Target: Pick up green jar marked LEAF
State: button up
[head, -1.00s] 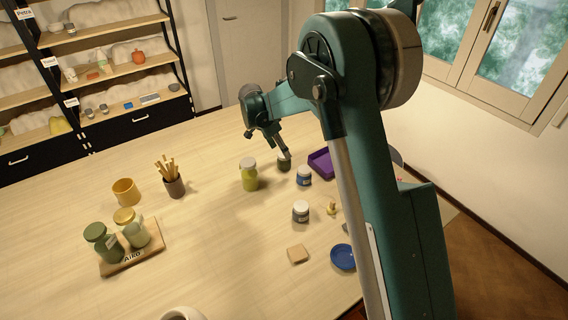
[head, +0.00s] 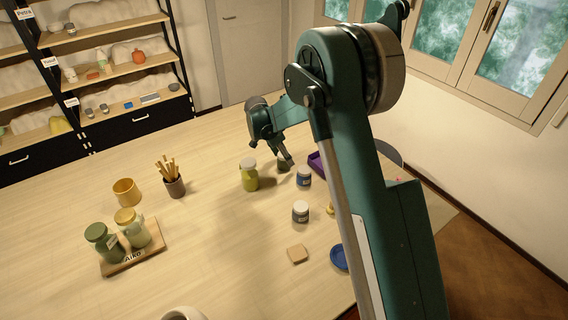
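A small dark green jar (head: 283,167) stands on the table, partly hidden by my gripper (head: 287,157). My gripper points down at the top of this jar. Its fingers are too small to show whether they are open, or whether they touch the jar. A yellow-green jar (head: 249,180) with a pale lid stands just left of it. A larger dark green jar (head: 103,247) stands on a wooden board marked Aiko (head: 146,262) at the left. I cannot read LEAF on any jar from here.
A blue-labelled jar (head: 304,180) and a purple tray (head: 316,163) are close on the right of my gripper. Another pale-lidded jar (head: 300,215), a blue dish (head: 340,257) and a cup of sticks (head: 175,188) stand around.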

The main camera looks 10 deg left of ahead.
dwell(0.3)
jog(key=c, duration=1.1)
jog(key=shift+r, duration=0.1)
jog(key=shift+r+b, duration=0.3)
jog(key=shift+r, duration=4.65)
